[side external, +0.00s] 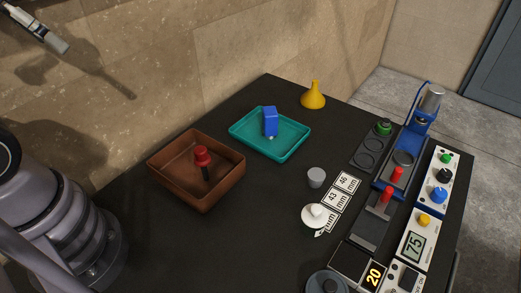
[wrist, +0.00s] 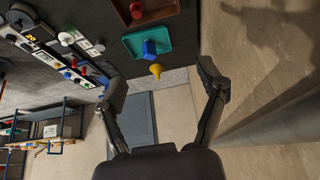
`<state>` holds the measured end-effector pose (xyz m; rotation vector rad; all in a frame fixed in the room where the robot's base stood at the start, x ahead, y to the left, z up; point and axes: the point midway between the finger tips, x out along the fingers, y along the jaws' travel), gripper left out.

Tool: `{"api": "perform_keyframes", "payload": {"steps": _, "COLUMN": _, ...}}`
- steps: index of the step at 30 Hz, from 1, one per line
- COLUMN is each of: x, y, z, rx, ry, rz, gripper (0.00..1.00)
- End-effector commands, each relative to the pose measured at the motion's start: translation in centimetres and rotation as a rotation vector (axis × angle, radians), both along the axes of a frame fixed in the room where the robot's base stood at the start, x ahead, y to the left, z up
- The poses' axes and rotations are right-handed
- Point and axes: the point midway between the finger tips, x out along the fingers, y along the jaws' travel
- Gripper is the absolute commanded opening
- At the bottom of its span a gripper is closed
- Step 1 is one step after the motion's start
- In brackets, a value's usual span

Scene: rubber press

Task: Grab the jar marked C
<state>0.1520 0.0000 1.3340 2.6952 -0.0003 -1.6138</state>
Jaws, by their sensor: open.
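No letter C can be read on anything in either view, so I cannot tell which item is the jar marked C. A small grey cup (side external: 316,177) stands on the dark table, with no mark visible. A green-topped round item (side external: 384,128) sits in a dark holder with round recesses. My gripper (wrist: 161,86) shows in the wrist view with its two fingers spread wide and nothing between them. It is well away from the table items.
A brown tray (side external: 168,175) holds a red-topped item. A teal tray (side external: 293,147) holds a blue block. A yellow funnel (side external: 313,97), a blue press (side external: 415,135), number cards (side external: 333,197) and control boxes (side external: 418,238) are also there. A shelf rack (wrist: 62,125) stands beyond.

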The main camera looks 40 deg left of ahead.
Motion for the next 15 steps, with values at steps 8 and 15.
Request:
{"api": "perform_keyframes", "payload": {"steps": 8, "x": 0.0, "y": 0.0, "z": 0.0, "rx": 0.000, "ry": 0.000, "rz": 0.000, "gripper": 0.68}}
{"api": "perform_keyframes", "payload": {"steps": 15, "x": 5.5, "y": -0.7, "z": -0.4, "rx": 0.039, "ry": -0.043, "rz": -0.080, "gripper": 0.68}}
